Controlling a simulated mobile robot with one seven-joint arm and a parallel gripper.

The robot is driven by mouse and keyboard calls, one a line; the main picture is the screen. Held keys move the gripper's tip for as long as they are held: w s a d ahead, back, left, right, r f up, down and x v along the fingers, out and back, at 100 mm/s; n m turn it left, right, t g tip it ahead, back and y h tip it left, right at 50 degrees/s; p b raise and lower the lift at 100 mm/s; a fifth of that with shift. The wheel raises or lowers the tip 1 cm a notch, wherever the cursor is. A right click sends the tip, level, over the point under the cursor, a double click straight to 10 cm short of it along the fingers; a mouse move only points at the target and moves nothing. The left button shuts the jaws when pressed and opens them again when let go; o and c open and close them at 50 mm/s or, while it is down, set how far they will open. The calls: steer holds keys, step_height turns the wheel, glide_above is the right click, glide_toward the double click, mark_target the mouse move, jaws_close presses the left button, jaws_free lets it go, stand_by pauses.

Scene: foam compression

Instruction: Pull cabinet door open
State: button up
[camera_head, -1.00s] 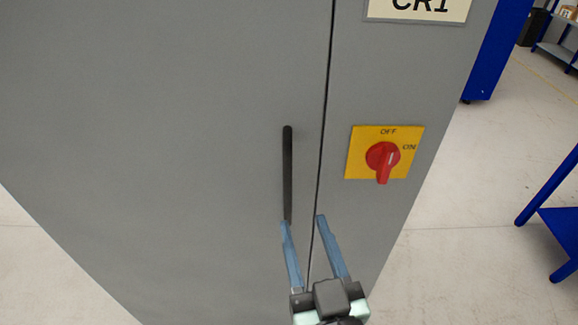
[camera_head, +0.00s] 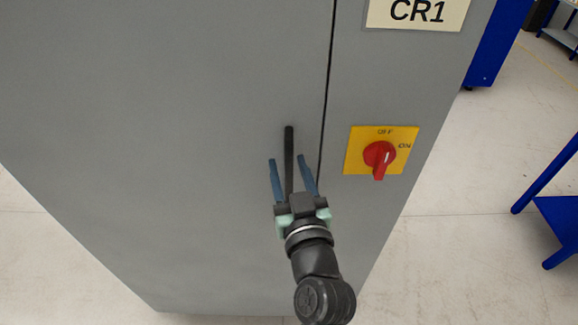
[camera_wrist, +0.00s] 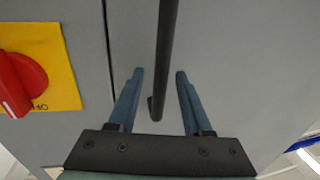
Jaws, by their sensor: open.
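The grey cabinet door (camera_head: 170,120) is closed, with a thin dark seam along its right edge. A black vertical bar handle (camera_head: 289,145) is on the door just left of the seam. My gripper (camera_head: 288,160) is open, with one blue finger on each side of the handle's lower part in the head view. In the wrist view the handle (camera_wrist: 166,55) runs down between the two open fingertips (camera_wrist: 159,73), with its lower end showing between them. I cannot tell whether either finger touches it.
A red rotary switch (camera_head: 379,155) on a yellow plate sits right of the seam; it also shows in the wrist view (camera_wrist: 20,80). A CR1 label (camera_head: 416,12) is above it. A blue frame (camera_head: 555,215) stands at the right. Pale floor (camera_head: 450,190) between is clear.

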jaws_close()
stand_by(1.4)
